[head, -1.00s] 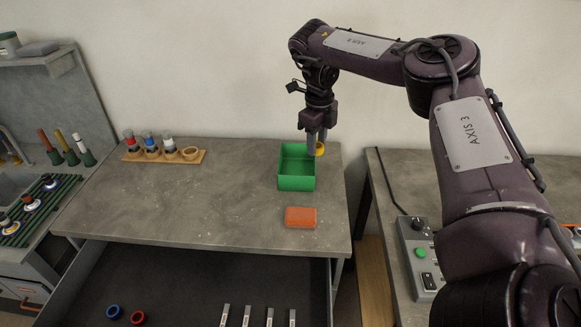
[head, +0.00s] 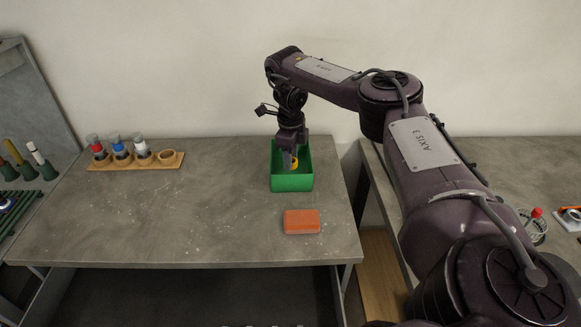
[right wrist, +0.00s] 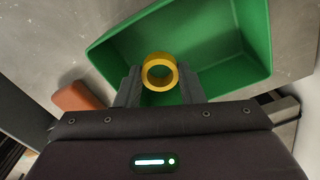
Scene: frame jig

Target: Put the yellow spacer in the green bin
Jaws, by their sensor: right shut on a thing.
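The yellow spacer (right wrist: 160,72) is a short ring with a round hole. My right gripper (right wrist: 160,88) is shut on it, with a grey finger on each side. In the head view the gripper (head: 290,160) points down at the green bin (head: 292,184), and the spacer (head: 294,163) shows partly behind a finger, over the bin's opening. The green bin (right wrist: 232,82) also lies below the spacer in the right wrist view. I cannot tell exactly how deep the spacer is relative to the rim. My left gripper is not in view.
An orange block (head: 302,221) lies on the table in front of the bin. A wooden rack (head: 136,162) with several capped vials stands at the back left. The table's middle (head: 200,210) is clear. A second bench stands to the right, across a gap.

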